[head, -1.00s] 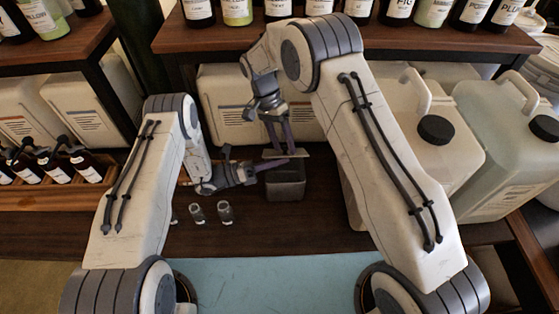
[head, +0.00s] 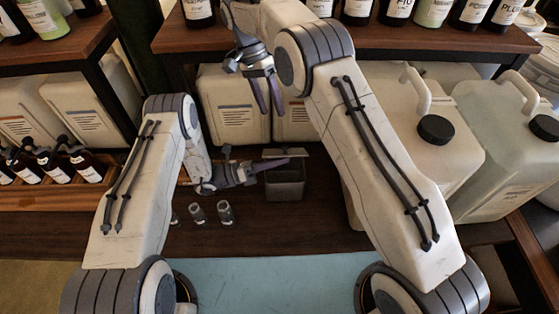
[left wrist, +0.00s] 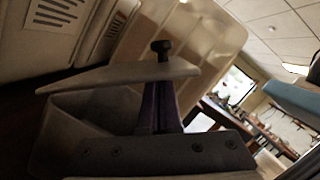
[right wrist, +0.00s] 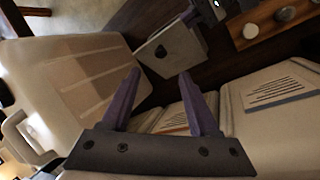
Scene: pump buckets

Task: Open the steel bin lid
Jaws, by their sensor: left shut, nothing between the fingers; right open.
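The small grey steel bin (head: 285,185) stands on the dark counter in the head view. Its flat lid (head: 286,153) sits above the rim, with a gap at the front; it looks raised and tilted in the left wrist view (left wrist: 115,76). A dark knob (left wrist: 161,47) tops the lid. My left gripper (head: 286,162) is shut and empty, its fingers at the bin's mouth just below the lid; whether they touch it is unclear. My right gripper (head: 268,113) is open and empty, well above the bin, pointing down.
Small glass jars (head: 197,213) stand left of the bin. White jugs (head: 233,105) line the back, and larger jugs (head: 445,150) stand at right. A shelf of bottles (head: 400,35) hangs above. Brown bottles sit in a wooden tray (head: 60,196) at left.

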